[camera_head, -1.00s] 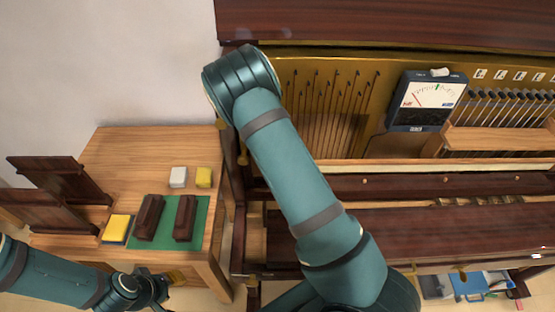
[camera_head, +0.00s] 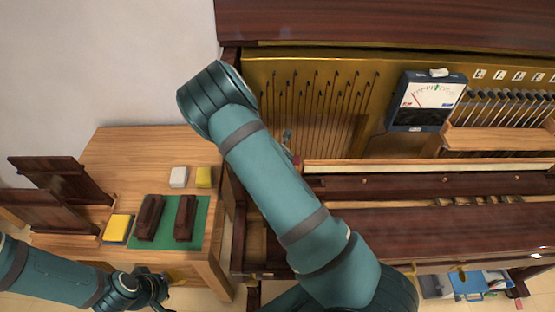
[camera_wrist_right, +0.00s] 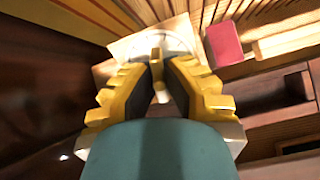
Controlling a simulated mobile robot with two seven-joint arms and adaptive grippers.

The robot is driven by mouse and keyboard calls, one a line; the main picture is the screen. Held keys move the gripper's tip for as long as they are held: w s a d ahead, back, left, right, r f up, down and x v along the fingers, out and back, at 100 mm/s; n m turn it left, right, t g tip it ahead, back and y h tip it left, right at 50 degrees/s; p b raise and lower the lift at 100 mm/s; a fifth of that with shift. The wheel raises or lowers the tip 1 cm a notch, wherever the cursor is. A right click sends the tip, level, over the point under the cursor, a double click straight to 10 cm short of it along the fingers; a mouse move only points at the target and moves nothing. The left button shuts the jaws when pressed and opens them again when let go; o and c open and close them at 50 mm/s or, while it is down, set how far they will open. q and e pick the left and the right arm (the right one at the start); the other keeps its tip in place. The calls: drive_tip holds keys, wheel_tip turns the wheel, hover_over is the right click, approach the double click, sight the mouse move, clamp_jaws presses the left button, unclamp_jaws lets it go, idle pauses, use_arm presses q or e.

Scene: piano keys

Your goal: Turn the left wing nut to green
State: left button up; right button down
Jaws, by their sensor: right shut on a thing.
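In the right wrist view my right gripper (camera_wrist_right: 159,80) has its yellow fingers closed on a small brass-coloured piece (camera_wrist_right: 157,50), which looks like the wing nut. A pale round plate lies behind it. The fingers hide most of the piece, so its angle is hard to tell. In the head view my right arm covers this gripper and the nut. The dial meter (camera_head: 428,100) stands on the piano at the right, with red and green marks on its white face; its needle is too small to read surely. My left gripper (camera_head: 153,290) is low at the left, above the floor near the table.
A red block (camera_wrist_right: 224,44) sits close right of my right gripper. The wooden table (camera_head: 130,150) at the left bears a green mat (camera_head: 170,222) with two dark blocks, white and yellow blocks, and a dark rack. Piano rails (camera_head: 400,187) run below the meter.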

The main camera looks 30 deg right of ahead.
drive_tip(key=shift+n, duration=0.6)
drive_tip(key=shift+n, duration=0.6)
drive_tip(key=c, duration=0.8)
unclamp_jaws()
drive_tip(key=shift+s+a+r, duration=0.1)
drive_tip(key=shift+r, duration=0.15)
drive_tip(key=shift+p+v, duration=3.05)
drive_tip(key=shift+v, duration=2.15)
drive_tip(key=shift+f, duration=0.1)
